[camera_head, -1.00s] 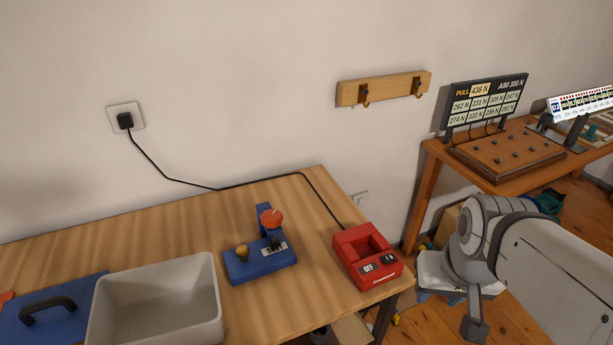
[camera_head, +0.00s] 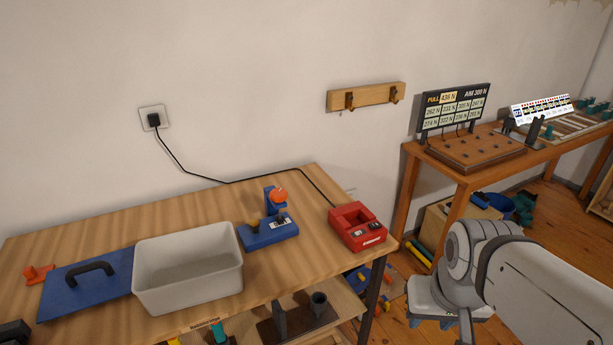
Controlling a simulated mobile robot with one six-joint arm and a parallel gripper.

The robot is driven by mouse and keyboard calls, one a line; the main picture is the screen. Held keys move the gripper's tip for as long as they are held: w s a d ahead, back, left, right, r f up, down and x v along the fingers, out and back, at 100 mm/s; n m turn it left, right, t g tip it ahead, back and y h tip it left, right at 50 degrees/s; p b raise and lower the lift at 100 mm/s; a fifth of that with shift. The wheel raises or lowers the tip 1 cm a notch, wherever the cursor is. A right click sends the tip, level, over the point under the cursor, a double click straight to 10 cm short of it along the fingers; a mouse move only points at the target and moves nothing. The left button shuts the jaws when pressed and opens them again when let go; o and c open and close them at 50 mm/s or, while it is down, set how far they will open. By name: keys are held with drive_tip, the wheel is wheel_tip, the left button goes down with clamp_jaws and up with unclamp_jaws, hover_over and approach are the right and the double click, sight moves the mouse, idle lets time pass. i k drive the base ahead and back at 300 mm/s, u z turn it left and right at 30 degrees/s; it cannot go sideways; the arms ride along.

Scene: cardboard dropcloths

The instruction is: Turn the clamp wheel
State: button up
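A blue bench fixture (camera_head: 268,235) stands on the wooden table, between a grey bin and a red box. It has a blue upright, a small white label and a dark-and-yellow knob at its left. A round orange-red wheel or knob (camera_head: 279,195) sits at the top of the upright; it is the only wheel-like part I can make out, and its turn angle is too small to read. My arm shows at the lower right, well away from the fixture and beyond the table's right edge. My gripper's fingers are not visible.
The grey bin (camera_head: 188,268), blue board with a black handle (camera_head: 88,280) and red switch box (camera_head: 357,228) share the wooden table (camera_head: 300,268). A black cable runs to a wall socket (camera_head: 153,118). A second table (camera_head: 520,163) with a display stands right. Loose items lie below.

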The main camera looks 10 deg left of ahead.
sight(278, 194)
drive_tip(key=u, duration=0.15)
drive_tip(key=i, duration=0.9)
drive_tip(key=z, duration=0.05)
